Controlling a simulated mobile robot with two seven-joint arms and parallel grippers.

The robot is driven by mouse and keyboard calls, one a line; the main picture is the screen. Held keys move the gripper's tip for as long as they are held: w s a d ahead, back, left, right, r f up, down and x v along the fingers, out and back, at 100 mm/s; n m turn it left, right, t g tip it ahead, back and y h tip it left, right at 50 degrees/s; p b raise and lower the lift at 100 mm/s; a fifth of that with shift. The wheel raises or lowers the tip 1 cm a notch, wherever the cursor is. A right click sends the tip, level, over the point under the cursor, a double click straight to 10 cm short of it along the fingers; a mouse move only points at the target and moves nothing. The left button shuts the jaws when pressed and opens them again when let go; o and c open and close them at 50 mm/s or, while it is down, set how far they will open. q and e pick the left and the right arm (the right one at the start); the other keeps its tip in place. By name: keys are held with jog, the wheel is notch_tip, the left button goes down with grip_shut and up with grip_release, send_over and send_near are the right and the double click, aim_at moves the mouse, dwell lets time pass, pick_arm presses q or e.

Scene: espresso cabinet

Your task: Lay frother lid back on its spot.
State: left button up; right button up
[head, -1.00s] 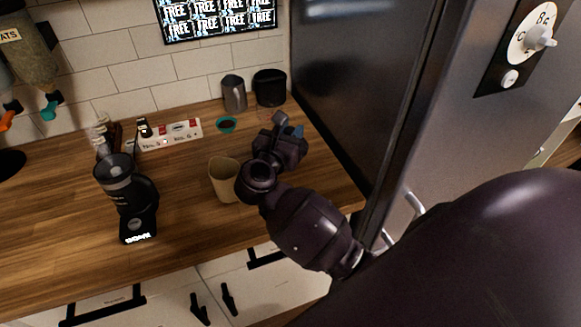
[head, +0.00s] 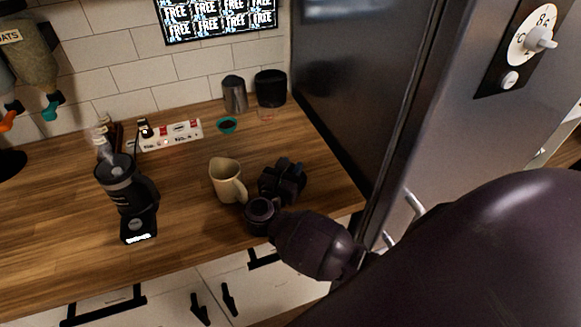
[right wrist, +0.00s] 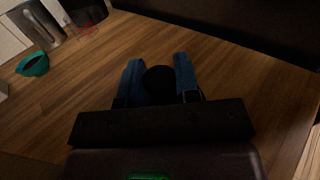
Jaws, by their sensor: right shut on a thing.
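My right gripper (head: 284,178) is over the right part of the wooden counter, right of the cream pitcher. In the right wrist view, its two blue fingers (right wrist: 159,66) are shut on a small black round piece, which looks like the frother lid (right wrist: 159,80). The lid is hidden by the gripper in the head view. A faint red outline (head: 266,115) lies on the counter in front of the black canister; it also shows in the right wrist view (right wrist: 86,33). My left gripper is not in view.
A cream pitcher (head: 224,181) stands close left of my gripper. A black appliance (head: 128,197) stands farther left. A metal jug (head: 234,95), black canister (head: 270,89) and teal bowl (head: 227,124) are at the back. A tall dark cabinet (head: 350,75) borders the counter's right side.

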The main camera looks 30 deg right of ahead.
jog(key=shift+f, duration=0.2)
jog(key=o, duration=1)
jog(key=shift+r, duration=0.1)
jog(key=shift+r, duration=0.1)
jog(key=b+v, duration=0.2)
jog(key=v, duration=0.8)
jog(key=shift+s+a, duration=0.15)
jog(key=shift+a, duration=0.15)
jog(key=shift+s+a+b, duration=0.35)
jog(key=shift+a, duration=0.2)
